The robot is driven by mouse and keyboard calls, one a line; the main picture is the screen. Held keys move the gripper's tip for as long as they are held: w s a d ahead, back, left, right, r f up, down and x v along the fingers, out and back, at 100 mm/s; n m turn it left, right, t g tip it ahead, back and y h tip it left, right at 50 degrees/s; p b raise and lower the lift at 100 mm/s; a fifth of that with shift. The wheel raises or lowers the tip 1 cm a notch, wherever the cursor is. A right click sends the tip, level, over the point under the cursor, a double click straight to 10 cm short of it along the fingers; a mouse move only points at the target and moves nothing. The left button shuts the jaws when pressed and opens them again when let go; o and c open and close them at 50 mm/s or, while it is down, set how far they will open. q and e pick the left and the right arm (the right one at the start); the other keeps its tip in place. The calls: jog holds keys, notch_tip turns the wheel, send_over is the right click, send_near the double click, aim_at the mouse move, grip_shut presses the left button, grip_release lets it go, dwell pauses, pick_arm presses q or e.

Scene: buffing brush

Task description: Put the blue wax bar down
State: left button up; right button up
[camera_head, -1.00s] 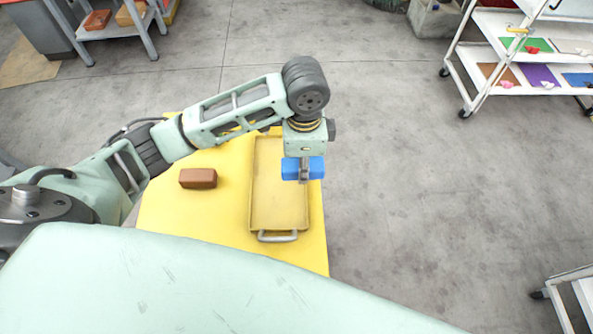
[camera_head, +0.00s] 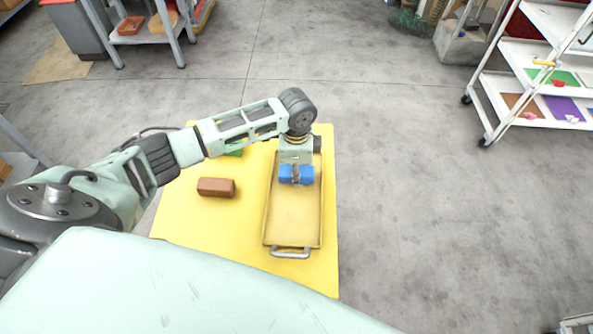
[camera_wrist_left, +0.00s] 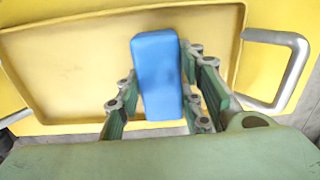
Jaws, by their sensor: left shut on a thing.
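The blue wax bar (camera_head: 306,174) is held crosswise in my left gripper (camera_head: 296,176), which is shut on its middle. In the left wrist view the bar (camera_wrist_left: 157,70) sits between the two green fingers, with the tray (camera_wrist_left: 70,65) behind it. In the head view the bar is over the far half of the yellow tray (camera_head: 290,222), which lies on the yellow table (camera_head: 190,230). I cannot tell for sure whether the bar touches the tray floor. My right gripper is not in view.
A brown bar (camera_head: 216,187) lies on the table left of the tray. A green thing (camera_head: 234,150) is partly hidden behind my left arm. The tray's near part is empty, with a metal handle (camera_head: 290,253) at its near end. A white shelf cart (camera_head: 510,100) stands at right.

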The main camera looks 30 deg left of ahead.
pick_arm(q)
jog(key=shift+f, duration=0.2)
jog(key=shift+f, duration=0.15)
jog(key=o, duration=1.3)
jog(key=shift+c, duration=0.2)
notch_tip(320, 180, up, 12)
jog(key=shift+r, duration=0.2)
